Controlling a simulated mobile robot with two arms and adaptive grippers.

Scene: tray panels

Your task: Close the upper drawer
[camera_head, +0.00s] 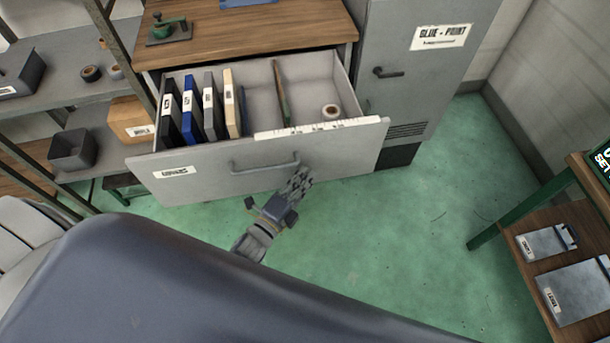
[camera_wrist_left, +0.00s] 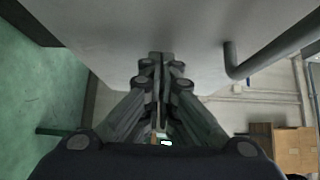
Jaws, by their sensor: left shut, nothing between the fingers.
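The upper drawer (camera_head: 345,152) is pulled open and juts out from under a wooden top in the head view. Its grey front carries a bar handle (camera_head: 265,168) and a white label at the left. My left gripper (camera_head: 301,176) is shut and empty, with its fingertips at the drawer front just right of the handle. In the left wrist view the shut fingers (camera_wrist_left: 158,62) point at the grey front (camera_wrist_left: 140,25), and the handle (camera_wrist_left: 270,55) is at the right. I cannot tell whether the tips touch the front. My right gripper is not in view.
The drawer holds several binders (camera_head: 212,105), a divider and a tape roll (camera_head: 331,112). A grey cabinet (camera_head: 405,85) stands at the right of the drawer unit. Shelves (camera_head: 60,75) are at the left, a wooden table (camera_head: 560,240) at the right. Green floor (camera_head: 430,220) is clear between.

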